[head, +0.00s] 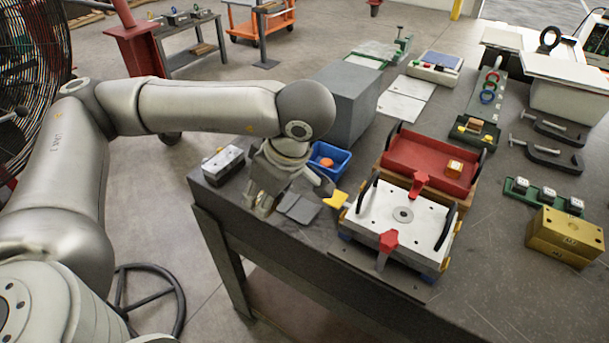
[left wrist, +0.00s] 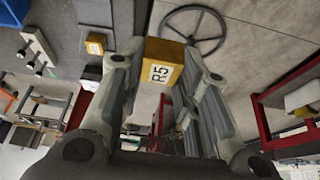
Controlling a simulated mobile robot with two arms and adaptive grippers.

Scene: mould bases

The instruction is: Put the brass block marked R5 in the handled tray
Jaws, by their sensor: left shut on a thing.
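The brass block marked R5 (left wrist: 164,62) is between the fingers of my left gripper (left wrist: 150,85) in the left wrist view, its label facing the camera. In the head view my left gripper (head: 266,200) hangs over the near left part of the workbench. The block is not clearly visible there, mostly hidden by the gripper. The handled tray looks to be the red tray (head: 410,158) with dark handles, right of the gripper and behind the white plate. A small brass block (head: 453,167) lies in it. My right gripper is not in view.
A white plate with dark handles and red clamps (head: 368,218) stands before the red tray. A blue bin (head: 340,166) and a grey box (head: 345,100) stand behind the gripper. A yellow piece (head: 335,200) lies beside the plate. A large brass block (head: 565,237) is at right.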

